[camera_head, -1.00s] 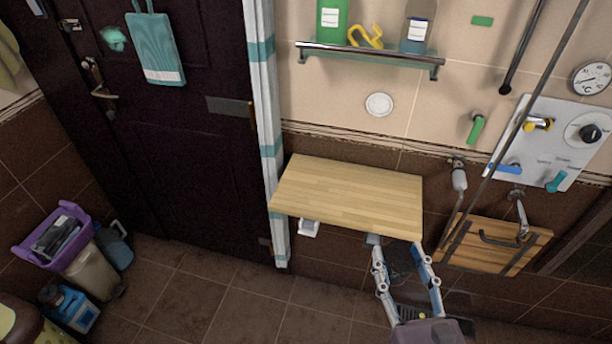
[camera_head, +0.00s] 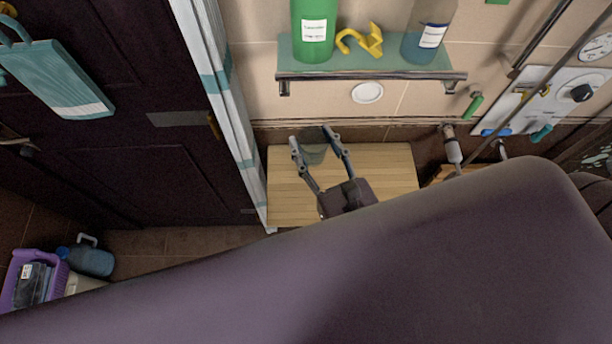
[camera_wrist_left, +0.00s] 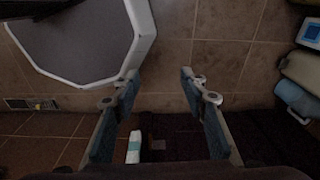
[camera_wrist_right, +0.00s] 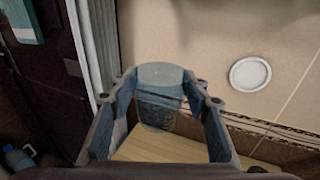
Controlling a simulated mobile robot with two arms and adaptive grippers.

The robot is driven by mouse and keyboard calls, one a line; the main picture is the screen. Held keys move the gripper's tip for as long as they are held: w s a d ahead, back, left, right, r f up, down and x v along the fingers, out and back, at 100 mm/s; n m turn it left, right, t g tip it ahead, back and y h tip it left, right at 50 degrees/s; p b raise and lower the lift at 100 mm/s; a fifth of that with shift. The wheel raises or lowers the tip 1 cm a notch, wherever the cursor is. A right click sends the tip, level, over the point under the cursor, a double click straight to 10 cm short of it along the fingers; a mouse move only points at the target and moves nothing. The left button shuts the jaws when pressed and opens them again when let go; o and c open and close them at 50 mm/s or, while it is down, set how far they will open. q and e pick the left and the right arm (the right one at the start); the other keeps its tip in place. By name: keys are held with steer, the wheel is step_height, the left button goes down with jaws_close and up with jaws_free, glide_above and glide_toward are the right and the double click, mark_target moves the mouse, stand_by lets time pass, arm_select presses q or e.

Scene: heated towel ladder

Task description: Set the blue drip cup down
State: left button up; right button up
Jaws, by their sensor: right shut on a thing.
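The blue drip cup (camera_head: 313,152) is a small translucent grey-blue vessel. It is between the fingers of my right gripper (camera_head: 312,137), which is shut on it, above the back left part of the wooden shelf board (camera_head: 385,180). In the right wrist view the cup (camera_wrist_right: 160,100) looks about upright, with the board (camera_wrist_right: 150,148) under and in front of it. I cannot tell whether its base touches the board. My left gripper (camera_wrist_left: 160,82) is open and empty; it shows only in the left wrist view, above the brown tiled floor.
A glass shelf (camera_head: 375,60) with a green bottle (camera_head: 313,30), a yellow hook (camera_head: 362,40) and a blue bottle (camera_head: 425,42) is above the board. A wall panel (camera_head: 525,105) is at right. My arm hides the foreground.

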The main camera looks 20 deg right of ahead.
mark_target(308, 157)
steer(key=shift+s+a+r+p, duration=0.15)
steer(key=shift+a+r+p, duration=0.1)
steer(key=shift+r+p, duration=0.15)
steer(key=shift+s+a+r+p, duration=0.1)
steer(key=shift+a+r+p, duration=0.15)
steer(key=shift+r, duration=0.2)
arm_select(q)
step_height(308, 157, up, 2)
steer(key=s+d+r, duration=0.1)
steer(key=s, duration=0.2)
arm_select(e)
steer(key=shift+a+f, duration=0.1)
steer(key=shift+f, duration=0.05)
steer(key=f+b, duration=0.6)
steer(key=shift+w, duration=0.25)
arm_select(q)
step_height(308, 157, down, 20)
steer(key=w+b, duration=0.2)
steer(key=b, duration=1.2)
steer(key=shift+f, duration=0.2)
arm_select(e)
step_height(308, 157, down, 14)
arm_select(q)
steer(key=shift+a, duration=0.1)
arm_select(e)
steer(key=shift+f, duration=0.1)
steer(key=shift+f, duration=0.15)
steer(key=o, duration=1.1)
arm_select(q)
steer(key=shift+w+f, duration=0.1)
